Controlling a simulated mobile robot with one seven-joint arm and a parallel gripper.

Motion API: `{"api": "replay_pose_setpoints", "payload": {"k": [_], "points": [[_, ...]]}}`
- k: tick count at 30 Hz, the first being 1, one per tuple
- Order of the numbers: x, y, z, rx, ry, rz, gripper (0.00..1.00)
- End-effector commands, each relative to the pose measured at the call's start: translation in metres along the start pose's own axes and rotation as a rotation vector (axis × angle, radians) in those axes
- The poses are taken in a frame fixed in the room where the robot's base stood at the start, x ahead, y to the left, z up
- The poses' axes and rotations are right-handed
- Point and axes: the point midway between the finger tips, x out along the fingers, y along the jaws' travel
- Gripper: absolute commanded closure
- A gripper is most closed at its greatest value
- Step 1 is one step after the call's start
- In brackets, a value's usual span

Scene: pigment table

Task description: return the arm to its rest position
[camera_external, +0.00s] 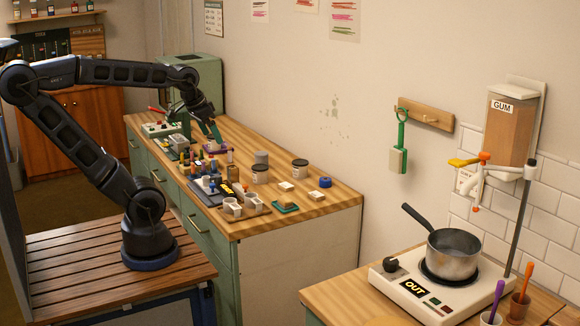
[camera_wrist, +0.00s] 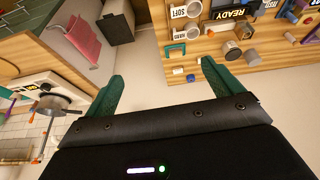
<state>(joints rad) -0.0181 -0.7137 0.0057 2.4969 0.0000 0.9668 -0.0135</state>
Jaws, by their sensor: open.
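My arm (camera_external: 115,72) rises from its dark base on a slatted wooden stand and bends over toward the long workbench in the external view. My gripper (camera_external: 214,133) is above the far half of that bench, over the small items there. In the wrist view my gripper (camera_wrist: 162,69) has its two green fingers spread wide apart. Nothing is between them. The wrist view shows the bench and wall at a slant.
The workbench (camera_external: 320,205) carries several jars, cups, bottles and a dark tray. A green-grey machine (camera_external: 180,105) stands near my gripper. A pot (camera_external: 452,254) sits on a hot plate at front right. The air between bench and hot plate looks clear.

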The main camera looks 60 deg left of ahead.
Motion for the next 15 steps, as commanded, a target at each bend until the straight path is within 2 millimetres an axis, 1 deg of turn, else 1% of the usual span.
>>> {"api": "replay_pose_setpoints", "payload": {"k": [1,5,15], "points": [[0.002,0.002,0.008,0.014,0.004,0.003,0.08],[0.005,0.005,0.019,0.033,0.008,0.006,0.08],[0.005,0.005,0.020,0.035,0.009,0.006,0.08]]}}
